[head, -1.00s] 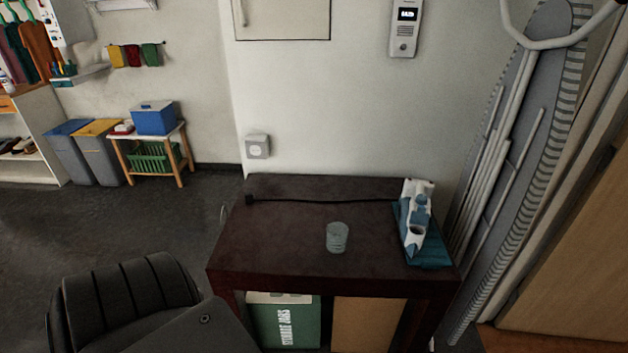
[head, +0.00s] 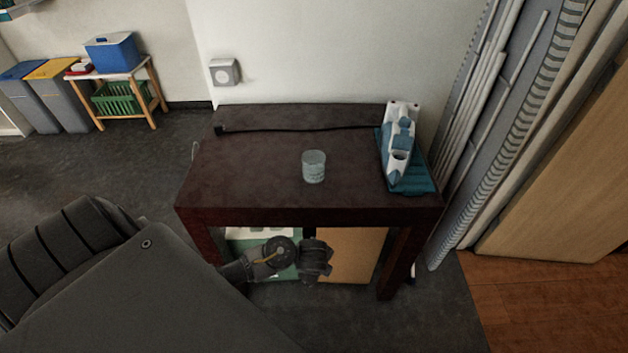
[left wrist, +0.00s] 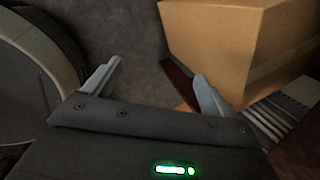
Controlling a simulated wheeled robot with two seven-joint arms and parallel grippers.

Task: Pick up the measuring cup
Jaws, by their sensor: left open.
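The measuring cup (head: 314,167) is a small clear cup standing upright on the dark wooden table (head: 250,170), near its middle, in the head view. My left arm comes in from the left, and its wrist shows in front of the table, below the tabletop's front edge. The fingers are not clear in the head view. In the left wrist view my left gripper (left wrist: 158,82) is open with nothing between its two fingers. The cup is not in the left wrist view. My right gripper is not in view.
A blue and white iron (head: 402,150) stands at the table's right, its black cord along the back. A cardboard box (head: 350,255) sits under the table; a cardboard box (left wrist: 222,45) also shows in the wrist view. An ironing board (head: 520,110) leans at the right.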

